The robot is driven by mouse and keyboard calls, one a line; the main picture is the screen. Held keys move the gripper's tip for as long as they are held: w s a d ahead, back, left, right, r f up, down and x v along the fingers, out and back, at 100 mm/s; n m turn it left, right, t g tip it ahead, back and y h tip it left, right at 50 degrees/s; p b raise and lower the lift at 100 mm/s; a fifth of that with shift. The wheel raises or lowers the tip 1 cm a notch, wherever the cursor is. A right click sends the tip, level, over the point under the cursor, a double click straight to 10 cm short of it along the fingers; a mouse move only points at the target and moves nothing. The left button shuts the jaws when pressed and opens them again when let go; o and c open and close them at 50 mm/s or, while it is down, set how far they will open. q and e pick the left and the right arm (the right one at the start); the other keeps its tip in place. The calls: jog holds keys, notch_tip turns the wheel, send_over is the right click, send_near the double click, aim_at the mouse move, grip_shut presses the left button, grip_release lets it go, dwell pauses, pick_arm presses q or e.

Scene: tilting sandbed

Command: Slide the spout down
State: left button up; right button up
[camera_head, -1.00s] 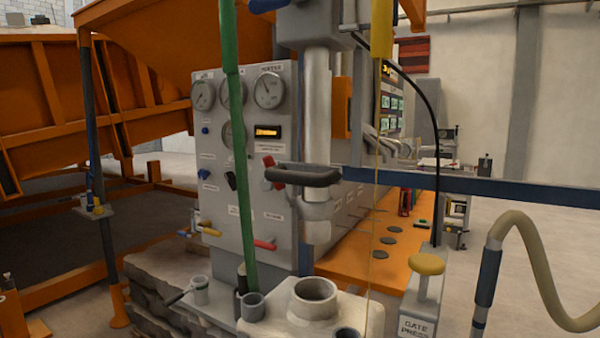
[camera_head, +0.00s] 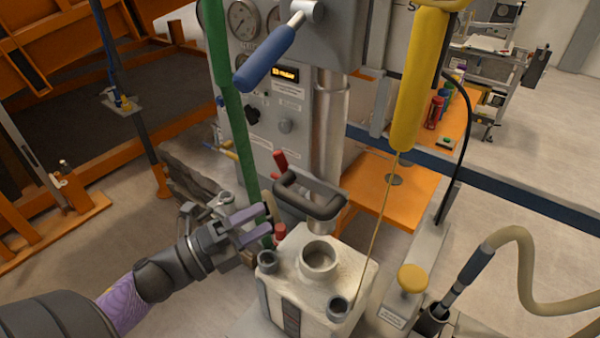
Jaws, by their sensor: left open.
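The spout (camera_head: 328,130) is an upright grey metal tube on the front of the panel stand. A dark loop handle (camera_head: 310,196) is fixed near its lower end. The spout's bottom end sits just above and behind the round neck (camera_head: 319,256) of a pale box-like vessel (camera_head: 340,278); whether it touches cannot be told. My left gripper (camera_head: 267,220) comes in from the left and is open and empty. Its fingers are just left of the handle, close to the green pole (camera_head: 240,140). My right gripper is not in view.
A blue-gripped lever (camera_head: 265,58) juts out above the handle. A yellow knob (camera_head: 412,278) and a beige hose (camera_head: 525,265) stand farther right. The gauge panel (camera_head: 270,110) is behind.

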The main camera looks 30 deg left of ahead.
aim_at(298, 195)
pick_arm(q)
jog(key=p+x, duration=0.1)
jog(key=x, duration=0.6)
jog(key=shift+w+d+p, duration=0.15)
jog(key=shift+w+p, duration=0.2)
jog(key=shift+p, duration=0.05)
grip_shut()
dwell(0.8)
